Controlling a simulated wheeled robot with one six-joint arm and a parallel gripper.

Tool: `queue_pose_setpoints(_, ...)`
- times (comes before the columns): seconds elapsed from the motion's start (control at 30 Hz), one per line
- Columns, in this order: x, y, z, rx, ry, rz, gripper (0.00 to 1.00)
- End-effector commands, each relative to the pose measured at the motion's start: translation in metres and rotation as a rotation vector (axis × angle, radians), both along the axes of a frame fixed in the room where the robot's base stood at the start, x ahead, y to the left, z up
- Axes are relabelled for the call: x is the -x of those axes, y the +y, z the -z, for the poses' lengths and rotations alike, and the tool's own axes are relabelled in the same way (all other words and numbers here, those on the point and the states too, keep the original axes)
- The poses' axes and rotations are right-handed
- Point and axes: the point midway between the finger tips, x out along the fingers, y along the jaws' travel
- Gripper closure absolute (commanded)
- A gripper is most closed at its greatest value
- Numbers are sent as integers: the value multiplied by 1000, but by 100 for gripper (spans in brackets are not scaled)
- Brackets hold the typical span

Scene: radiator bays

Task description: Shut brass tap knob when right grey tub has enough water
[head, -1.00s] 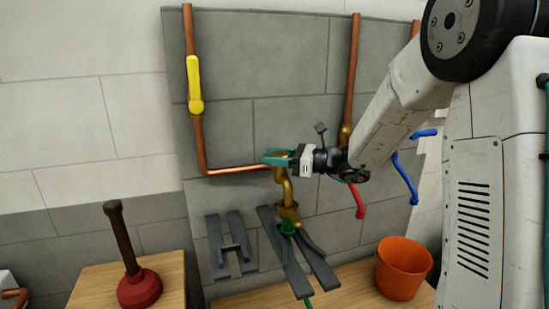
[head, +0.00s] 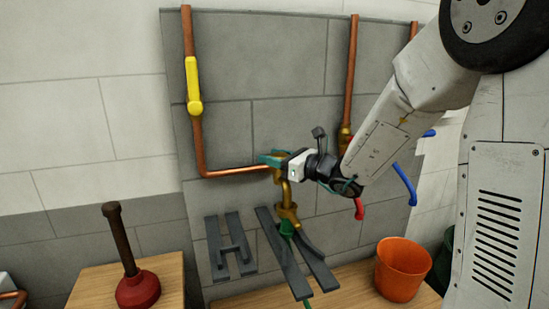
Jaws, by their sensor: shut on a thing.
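The brass tap (head: 286,192) juts from the grey tiled panel at the end of a copper pipe, with its spout pointing down. My gripper (head: 270,159) is at the top of this tap, with its teal fingers shut on the tap knob, which they mostly hide. A green fitting (head: 287,228) sits below the spout. I cannot make out a grey tub or any water level in the head view. No running water can be made out either.
An orange bucket (head: 402,270) and a plunger (head: 137,288) stand on wooden tops.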

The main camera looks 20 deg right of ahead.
Motion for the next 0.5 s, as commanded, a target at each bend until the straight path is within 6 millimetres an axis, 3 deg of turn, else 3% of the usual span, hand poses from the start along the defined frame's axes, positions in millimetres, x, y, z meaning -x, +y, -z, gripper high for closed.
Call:
queue_pose_setpoints(0.1, 0, 0, -1, 0, -2, -1, 80)
queue_pose_setpoints(0.13, 0, 0, -1, 0, -2, -1, 51)
queue_pose_setpoints(0.2, 0, 0, -1, 0, -2, -1, 35)
queue_pose_setpoints(0.5, 1, -1, -1, 0, -1, 0, 35)
